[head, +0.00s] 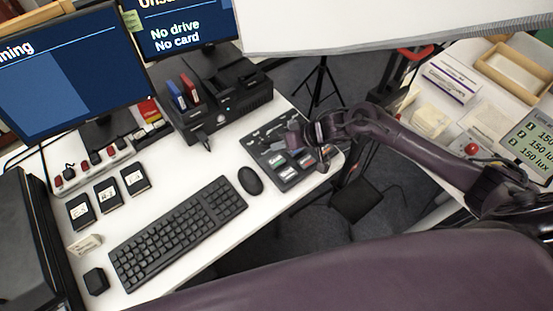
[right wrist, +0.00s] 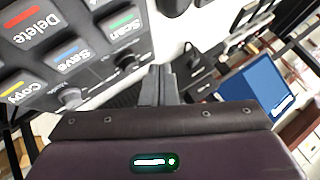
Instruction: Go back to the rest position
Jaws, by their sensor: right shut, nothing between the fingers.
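My right arm reaches in from the right in the head view, and its gripper (head: 296,132) is above the dark control panel (head: 285,172) at the right end of the white desk. In the right wrist view my right gripper (right wrist: 158,72) has its two fingers together with nothing between them. The panel (right wrist: 98,55) shows large there, with keys labelled Delete, Save, Scan and Copy. I cannot tell whether the fingertips touch anything. My left gripper is not in view.
A mouse (head: 250,181) and keyboard (head: 178,232) lie left of the panel. A black dock (head: 235,105) and monitors stand behind. A tripod (head: 321,88) stands beyond the desk. A side table on the right holds a wooden tray (head: 483,64) and a white box (head: 452,82).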

